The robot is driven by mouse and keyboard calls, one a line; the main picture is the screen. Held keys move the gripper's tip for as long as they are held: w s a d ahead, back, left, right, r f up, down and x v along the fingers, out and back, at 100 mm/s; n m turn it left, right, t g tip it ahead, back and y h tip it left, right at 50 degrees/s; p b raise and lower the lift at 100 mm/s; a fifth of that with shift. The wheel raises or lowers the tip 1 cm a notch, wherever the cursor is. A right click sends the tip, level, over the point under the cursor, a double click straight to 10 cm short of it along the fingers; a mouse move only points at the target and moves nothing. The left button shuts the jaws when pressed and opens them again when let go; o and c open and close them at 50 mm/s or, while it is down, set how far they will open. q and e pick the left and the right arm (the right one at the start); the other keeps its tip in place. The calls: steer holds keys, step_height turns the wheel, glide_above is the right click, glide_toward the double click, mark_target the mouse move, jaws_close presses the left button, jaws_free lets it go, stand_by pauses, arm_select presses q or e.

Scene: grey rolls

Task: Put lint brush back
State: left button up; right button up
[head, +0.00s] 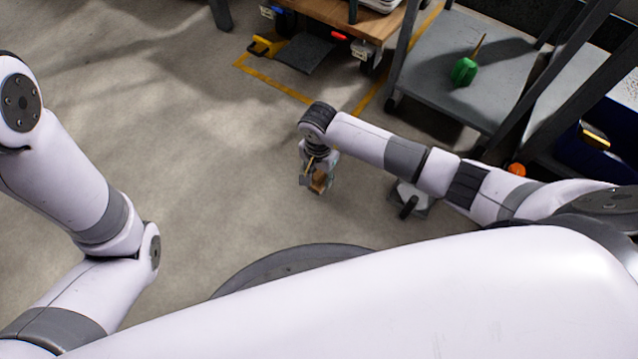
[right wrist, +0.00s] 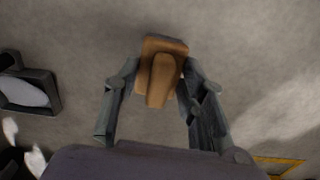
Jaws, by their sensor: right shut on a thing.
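A brown wooden brush, which looks like the lint brush (right wrist: 162,78), is between the fingers of my right gripper (right wrist: 155,85) in the right wrist view. Its short handle points toward the palm. My right gripper is shut on it. In the head view, my right gripper (head: 318,177) hangs over bare floor near the middle, and the brush (head: 320,181) shows small and partly hidden between its fingers. My left arm is at the left of the head view, but its gripper is out of the frame.
A grey cart (head: 433,98) at upper right holds a green object (head: 464,71) with a thin handle. A wooden-topped table (head: 350,14) stands at the top, with a yellow item (head: 266,46) near it. A blue bin (head: 590,150) is at right. The floor at centre left is clear.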

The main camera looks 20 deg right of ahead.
mark_target(319, 181)
steer(key=shift+f, duration=0.35)
step_height(319, 181, down, 3)
steer(key=shift+r+b, duration=0.15)
steer(key=shift+b, duration=0.95)
steer(key=shift+f, duration=0.3)
steer(key=shift+r, duration=0.15)
steer(key=o, duration=1)
